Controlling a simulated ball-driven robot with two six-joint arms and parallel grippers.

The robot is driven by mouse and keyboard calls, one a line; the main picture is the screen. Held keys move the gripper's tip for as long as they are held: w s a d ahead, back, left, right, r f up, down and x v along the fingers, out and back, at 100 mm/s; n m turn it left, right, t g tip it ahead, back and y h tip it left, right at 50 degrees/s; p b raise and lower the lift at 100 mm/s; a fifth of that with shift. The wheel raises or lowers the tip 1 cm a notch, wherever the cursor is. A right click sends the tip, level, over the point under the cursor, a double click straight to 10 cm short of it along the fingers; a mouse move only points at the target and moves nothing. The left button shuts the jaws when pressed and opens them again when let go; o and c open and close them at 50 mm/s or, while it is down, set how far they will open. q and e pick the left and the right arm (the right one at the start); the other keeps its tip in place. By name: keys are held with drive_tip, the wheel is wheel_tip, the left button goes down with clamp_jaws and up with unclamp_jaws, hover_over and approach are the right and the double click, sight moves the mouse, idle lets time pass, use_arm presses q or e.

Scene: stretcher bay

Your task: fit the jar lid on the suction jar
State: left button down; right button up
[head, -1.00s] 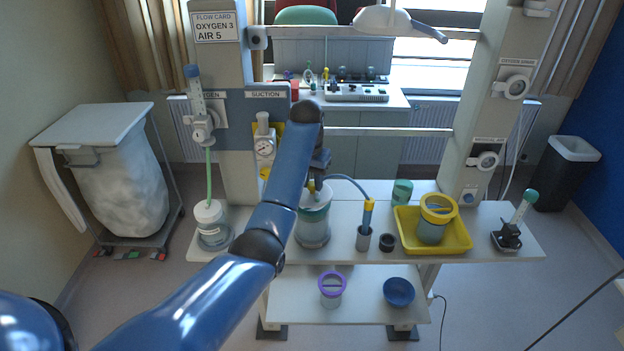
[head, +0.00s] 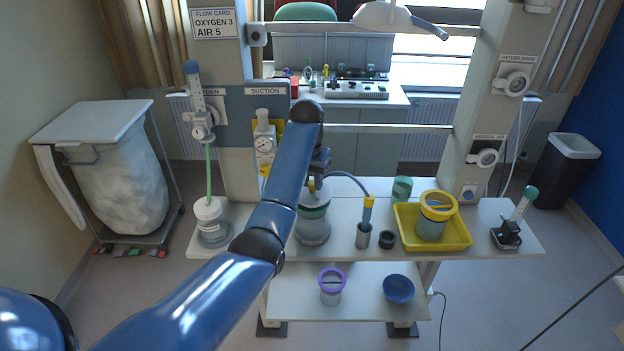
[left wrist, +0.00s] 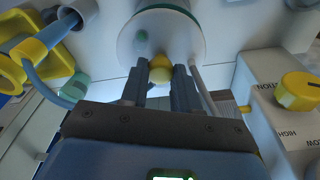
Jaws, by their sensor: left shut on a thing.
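The suction jar (head: 313,234) stands upright on the upper shelf, a clear jar with a teal band near its top. The white jar lid (head: 321,196) is over the jar's mouth, in line with it. In the left wrist view the lid (left wrist: 178,42) is a pale disc with a yellow knob (left wrist: 160,70) and a small green port. My left gripper (head: 317,177) is shut on the lid's knob; its fingers (left wrist: 162,90) flank it. I cannot tell whether the lid is fully seated. My right gripper is not in view.
A blue tube arches from beside the lid to a yellow-collared wand in a grey holder (head: 363,238). A dark cup (head: 387,240) and a yellow tray (head: 460,241) with a yellow-ringed jar stand to the right. Another jar (head: 212,233) stands left. The lower shelf holds a purple-ringed jar and blue bowl (head: 398,289).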

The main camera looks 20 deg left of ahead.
use_arm(q)
drive_tip(key=shift+f, duration=0.7)
idle(1.3)
drive_tip(key=shift+c, duration=1.3)
unclamp_jaws()
